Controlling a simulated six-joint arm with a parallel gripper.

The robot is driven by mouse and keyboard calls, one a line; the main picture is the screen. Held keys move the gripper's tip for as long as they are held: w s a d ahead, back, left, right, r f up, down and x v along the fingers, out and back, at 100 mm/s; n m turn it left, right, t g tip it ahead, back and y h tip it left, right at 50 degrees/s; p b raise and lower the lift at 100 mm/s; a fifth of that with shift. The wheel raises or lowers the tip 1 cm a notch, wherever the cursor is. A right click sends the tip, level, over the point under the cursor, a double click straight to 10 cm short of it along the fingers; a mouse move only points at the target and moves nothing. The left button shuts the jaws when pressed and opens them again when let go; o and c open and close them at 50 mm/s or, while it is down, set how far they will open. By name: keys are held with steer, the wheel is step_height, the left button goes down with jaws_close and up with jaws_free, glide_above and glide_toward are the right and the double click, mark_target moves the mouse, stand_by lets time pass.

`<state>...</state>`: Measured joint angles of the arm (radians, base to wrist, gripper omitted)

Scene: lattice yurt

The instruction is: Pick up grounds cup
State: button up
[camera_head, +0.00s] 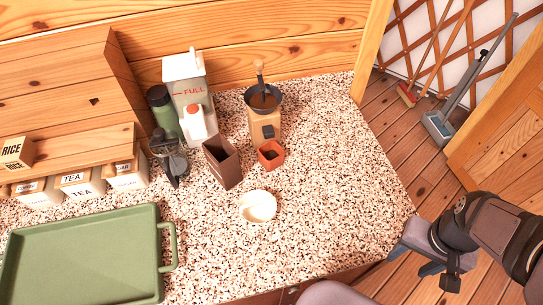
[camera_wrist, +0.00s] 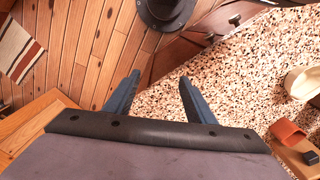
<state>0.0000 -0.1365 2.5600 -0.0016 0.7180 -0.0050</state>
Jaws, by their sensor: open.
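A small orange-red square cup (camera_head: 271,154), which looks like the grounds cup, stands upright on the speckled counter, open at the top. It is just in front of a wooden grinder (camera_head: 264,122) with a dark hopper. In the wrist view the orange cup (camera_wrist: 288,132) shows at the right edge, beside part of the grinder. My gripper (camera_head: 414,262) is off the counter's right edge, well apart from the cup. In the wrist view its two blue fingers (camera_wrist: 160,80) are spread with nothing between them.
A cream round cup (camera_head: 257,206) stands in front of the orange cup. A tall brown square container (camera_head: 222,162) stands close on its left. Further left are a dark device (camera_head: 172,158), bottles and a green tray (camera_head: 80,255). The counter's right side is clear.

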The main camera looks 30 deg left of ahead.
stand_by(0.4)
steer(key=shift+o, duration=1)
